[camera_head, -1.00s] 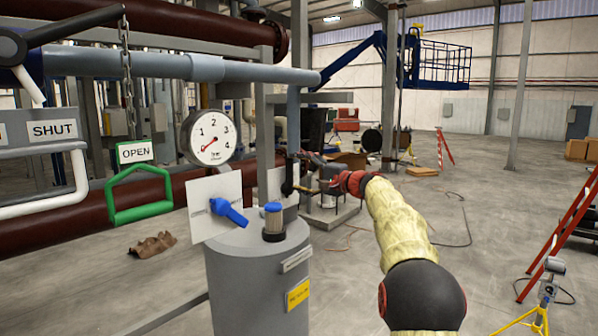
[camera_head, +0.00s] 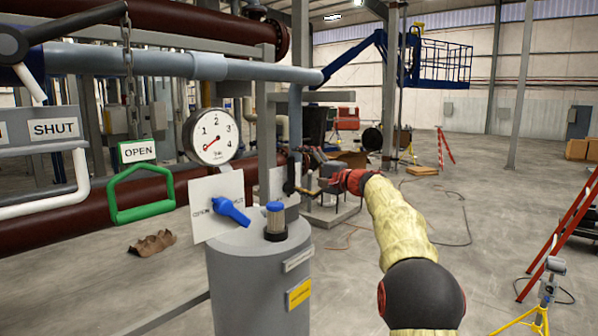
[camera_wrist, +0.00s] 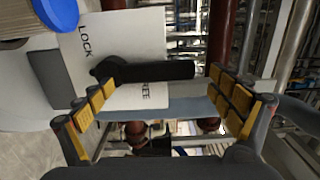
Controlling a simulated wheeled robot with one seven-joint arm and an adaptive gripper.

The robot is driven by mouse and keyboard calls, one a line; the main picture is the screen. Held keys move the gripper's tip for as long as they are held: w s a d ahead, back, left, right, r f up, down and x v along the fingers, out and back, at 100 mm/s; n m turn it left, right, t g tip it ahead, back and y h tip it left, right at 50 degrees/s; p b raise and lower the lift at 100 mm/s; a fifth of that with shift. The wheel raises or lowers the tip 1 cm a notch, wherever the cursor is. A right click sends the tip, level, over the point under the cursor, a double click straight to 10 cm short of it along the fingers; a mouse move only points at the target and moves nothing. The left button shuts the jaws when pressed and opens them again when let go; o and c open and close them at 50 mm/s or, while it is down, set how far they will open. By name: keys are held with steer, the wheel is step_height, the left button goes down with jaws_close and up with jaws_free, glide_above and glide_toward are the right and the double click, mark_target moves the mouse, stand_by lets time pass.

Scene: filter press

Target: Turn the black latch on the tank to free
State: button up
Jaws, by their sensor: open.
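The black latch (camera_wrist: 155,70) is a dark bar with a round pivot on a white plate (camera_wrist: 120,35) in the wrist view. The plate carries the word LOCK beside the pivot and the word FREE beside the bar. My gripper (camera_wrist: 160,82) is open, with one yellow-padded finger on each side of the bar; I cannot tell whether either touches it. In the head view the latch (camera_head: 290,173) is a small dark upright shape behind the grey tank (camera_head: 255,280), with my gripper (camera_head: 310,180) just to its right.
A blue handle (camera_head: 231,210) on a white plate and a blue-topped filter cup (camera_head: 275,218) stand on the tank near the latch. A gauge (camera_head: 212,137) and a green OPEN handle (camera_head: 142,195) are at left.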

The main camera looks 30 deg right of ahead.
steer(key=shift+d+f, duration=0.1)
steer(key=v, duration=1.2)
